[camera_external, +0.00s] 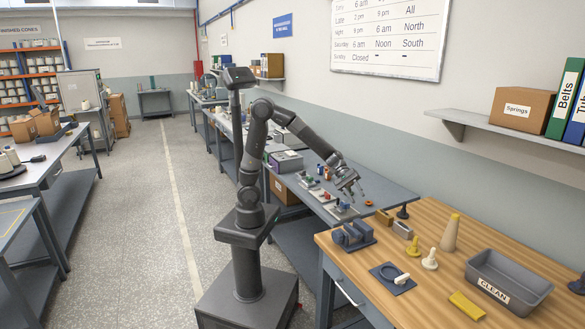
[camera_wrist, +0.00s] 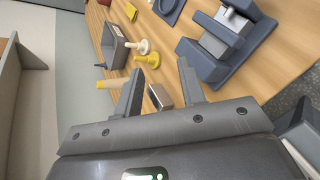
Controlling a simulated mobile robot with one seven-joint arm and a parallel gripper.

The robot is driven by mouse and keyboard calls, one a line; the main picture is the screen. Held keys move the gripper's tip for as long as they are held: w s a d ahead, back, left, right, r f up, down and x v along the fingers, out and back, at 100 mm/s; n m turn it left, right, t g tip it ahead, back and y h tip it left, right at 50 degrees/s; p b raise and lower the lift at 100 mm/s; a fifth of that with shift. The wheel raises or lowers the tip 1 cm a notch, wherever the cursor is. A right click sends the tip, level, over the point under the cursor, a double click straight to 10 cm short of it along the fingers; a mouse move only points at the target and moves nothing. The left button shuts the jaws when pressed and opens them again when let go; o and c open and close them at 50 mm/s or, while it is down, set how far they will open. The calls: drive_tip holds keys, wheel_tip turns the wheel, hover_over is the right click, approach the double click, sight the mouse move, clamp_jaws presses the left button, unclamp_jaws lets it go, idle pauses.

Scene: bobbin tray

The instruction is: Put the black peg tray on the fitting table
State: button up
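My gripper (camera_external: 350,190) hangs above the right end of the grey bench (camera_external: 385,190), beside the wooden bench (camera_external: 440,215). In the wrist view my gripper (camera_wrist: 160,85) has its fingers apart with nothing held; a small grey-and-brown block (camera_wrist: 160,97) shows beyond the gap. I cannot surely identify the black peg tray. A dark tray-like item (camera_external: 12,173) with pale cones sits on the left table (camera_external: 35,178); a grey bin marked CLEAN (camera_external: 508,282) stands on the wooden bench. No label shows which table is the fitting table.
Small coloured parts lie on the grey bench. The aisle floor (camera_external: 150,210) is clear.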

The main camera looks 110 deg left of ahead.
drive_tip(key=s+r+m+g+y, duration=0.1)
drive_tip(key=s+m+y, duration=0.3)
drive_tip(key=s+m, duration=0.4)
drive_tip(key=s+r+m+g+y, duration=0.1)
drive_tip(key=s+r+m+y, duration=0.2)
drive_tip(key=s+m, duration=0.5)
drive_tip(key=s+y, duration=0.1)
drive_tip(key=s, duration=1)
drive_tip(key=shift+s+a+r+g, duration=0.2)
drive_tip(key=shift+s+g, duration=0.15)
drive_tip(key=shift+g, duration=0.05)
drive_tip(key=shift+s+a+m, duration=0.3)
drive_tip(key=shift+a+m, duration=0.05)
drive_tip(key=shift+m, duration=0.05)
